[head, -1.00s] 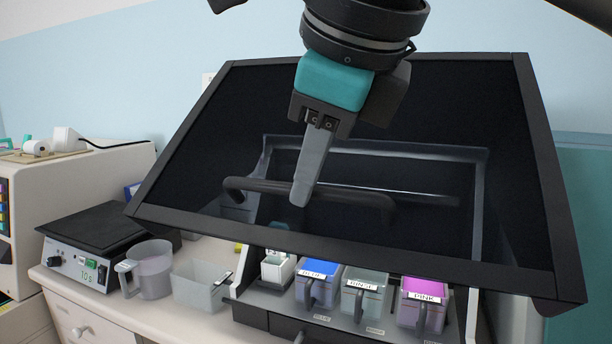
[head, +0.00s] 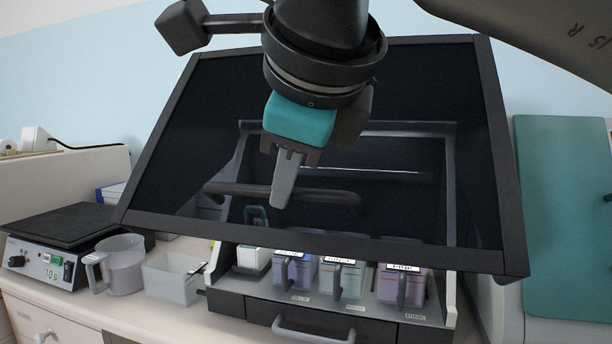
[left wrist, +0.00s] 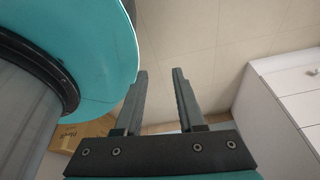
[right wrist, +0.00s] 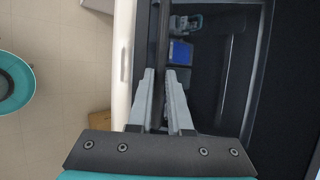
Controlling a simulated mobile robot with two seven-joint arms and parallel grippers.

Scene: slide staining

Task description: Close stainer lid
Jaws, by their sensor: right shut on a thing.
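The stainer lid (head: 478,160) is a dark tinted panel in a black frame, tilted and raised in the head view. Its black bar handle (head: 330,196) crosses the front of the panel. My right gripper (head: 279,206) is at the handle's middle; in the right wrist view its fingers (right wrist: 161,72) are closed on the dark bar. The stainer body (head: 232,304) is below the lid, its front still uncovered. My left gripper (left wrist: 160,72) shows only in the left wrist view, with fingers apart and nothing between them, away from the lid.
Labelled staining jars (head: 340,280) stand in the stainer under the lid's lower edge. Left of it on the counter are a clear tub (head: 172,280), a jug (head: 122,268) and a hot plate (head: 50,262). A teal panel (head: 560,220) stands at the right.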

